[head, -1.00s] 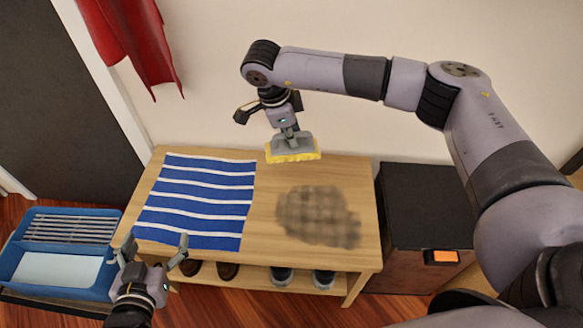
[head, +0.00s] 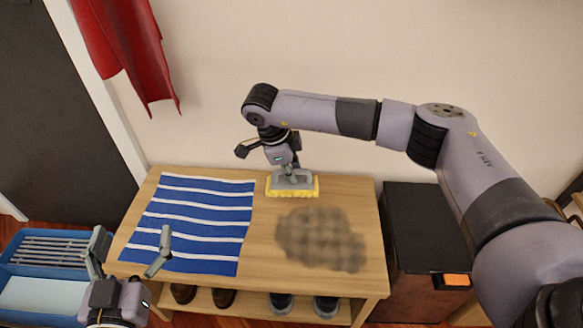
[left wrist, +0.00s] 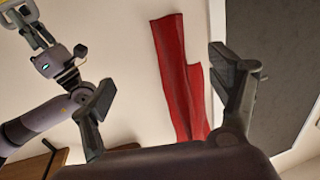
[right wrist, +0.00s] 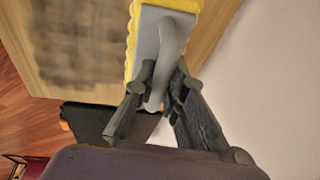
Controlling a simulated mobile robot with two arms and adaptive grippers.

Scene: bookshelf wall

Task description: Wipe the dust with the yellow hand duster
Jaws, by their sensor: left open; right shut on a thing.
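The yellow hand duster (head: 292,188) has a grey back and handle. My right gripper (head: 290,170) is shut on its handle and holds it upright at the back of the wooden bench, just behind the dust. I cannot tell whether its yellow underside touches the wood. In the right wrist view the fingers (right wrist: 155,100) clasp the grey handle (right wrist: 168,45). The dust (head: 320,238) is a dark grey patch on the right half of the bench top; it also shows in the right wrist view (right wrist: 75,40). My left gripper (head: 130,250) is open and empty near the bench's front left corner.
A blue-and-white striped cloth (head: 190,222) covers the left part of the wooden bench (head: 262,235). Shoes (head: 280,303) stand on its lower shelf. A black cabinet (head: 425,225) is at right, a blue tray (head: 45,262) at left. A red cloth (head: 130,55) hangs on the wall behind.

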